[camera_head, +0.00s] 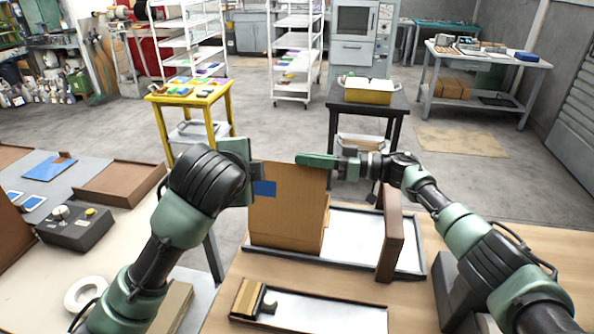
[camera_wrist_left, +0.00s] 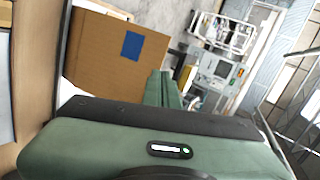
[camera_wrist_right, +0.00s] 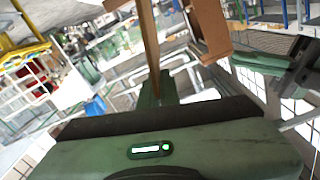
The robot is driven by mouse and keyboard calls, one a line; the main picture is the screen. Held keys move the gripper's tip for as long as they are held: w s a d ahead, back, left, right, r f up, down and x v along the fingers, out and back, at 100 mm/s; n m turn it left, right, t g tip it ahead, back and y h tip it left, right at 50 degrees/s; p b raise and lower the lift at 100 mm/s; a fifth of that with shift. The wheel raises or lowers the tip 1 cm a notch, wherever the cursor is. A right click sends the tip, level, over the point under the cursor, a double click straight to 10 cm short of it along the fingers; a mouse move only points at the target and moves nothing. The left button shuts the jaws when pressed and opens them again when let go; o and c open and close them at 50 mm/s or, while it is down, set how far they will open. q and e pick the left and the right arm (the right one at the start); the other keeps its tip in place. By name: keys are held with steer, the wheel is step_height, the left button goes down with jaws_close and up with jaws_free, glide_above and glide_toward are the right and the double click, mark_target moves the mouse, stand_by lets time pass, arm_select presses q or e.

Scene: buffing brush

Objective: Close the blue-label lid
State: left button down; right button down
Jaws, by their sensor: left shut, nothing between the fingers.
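The blue-label lid (camera_head: 285,215) is a brown cardboard-like panel standing upright, with a blue square on it. It also shows in the left wrist view (camera_wrist_left: 100,55). It rises at the left end of a white-floored tray (camera_head: 350,235) on the wooden table. My right gripper (camera_head: 315,160) is at the lid's top right corner, shut on its edge; the brown panel runs between its fingers in the right wrist view (camera_wrist_right: 158,90). My left gripper (camera_wrist_left: 165,88) is shut and empty beside the lid's left edge; whether it touches is unclear.
A second brown panel (camera_head: 391,235) stands upright at the tray's right end. A smaller tray (camera_head: 330,312) with a brush-like block (camera_head: 249,298) lies in front. A white ring (camera_head: 86,294) and a dark control box (camera_head: 75,228) are at left. The table's right side is mostly clear.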

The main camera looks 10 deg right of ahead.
arm_select(q)
steer(key=s+d+m+h, duration=0.2)
steer(key=s+d+m, duration=0.15)
steer(key=d, duration=0.25)
glide_toward(300, 170)
steer(key=shift+n, duration=0.35)
steer(key=x, duration=0.5)
steer(key=shift+w+f, duration=0.15)
steer(key=shift+w+d+f, duration=0.15)
steer(key=shift+w+d, duration=0.1)
steer(key=shift+w, duration=0.35)
